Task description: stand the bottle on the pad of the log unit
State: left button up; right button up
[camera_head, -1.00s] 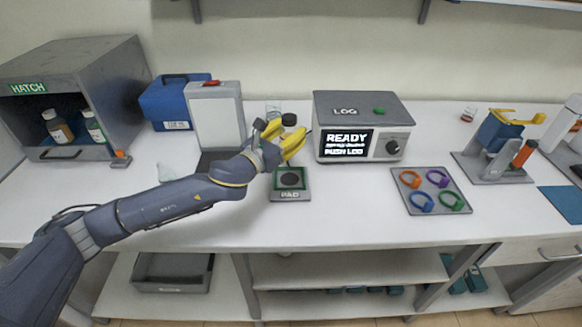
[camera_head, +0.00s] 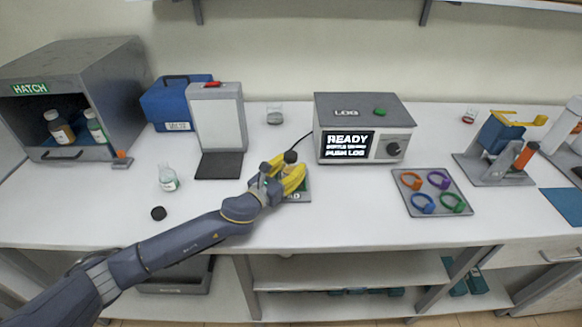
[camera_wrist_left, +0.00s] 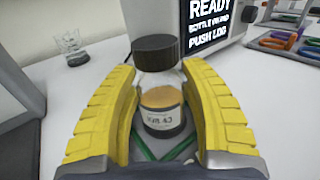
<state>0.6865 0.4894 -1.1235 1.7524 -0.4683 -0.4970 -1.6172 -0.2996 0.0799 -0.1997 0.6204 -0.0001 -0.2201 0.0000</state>
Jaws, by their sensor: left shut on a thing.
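The log unit (camera_head: 358,128) is a grey box with a lit screen reading READY and PUSH LOG. Its pad (camera_head: 297,197) lies in front, mostly hidden by my gripper. My left gripper (camera_head: 289,178), with yellow fingers, is over the pad and shut around the bottle. In the left wrist view the bottle (camera_wrist_left: 161,105) is clear, with a black cap, amber contents and a white label. It is upright between the fingers, over the pad's green lines. Its base looks close to or on the pad; I cannot tell whether it touches. My right gripper is not in view.
An open flask (camera_head: 168,178) and a loose black cap (camera_head: 158,213) stand left of my arm. A tray of coloured rings (camera_head: 432,193) is to the right. The hatch box (camera_head: 70,98) holds bottles.

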pick_arm(q)
jog(key=shift+f, duration=0.2)
jog(key=o, duration=1.3)
jog(key=shift+f, duration=0.1)
jog(key=shift+s+a, duration=0.15)
jog(key=v, duration=1.1)
jog(key=shift+s+a, duration=0.15)
jog(key=shift+s, duration=0.1)
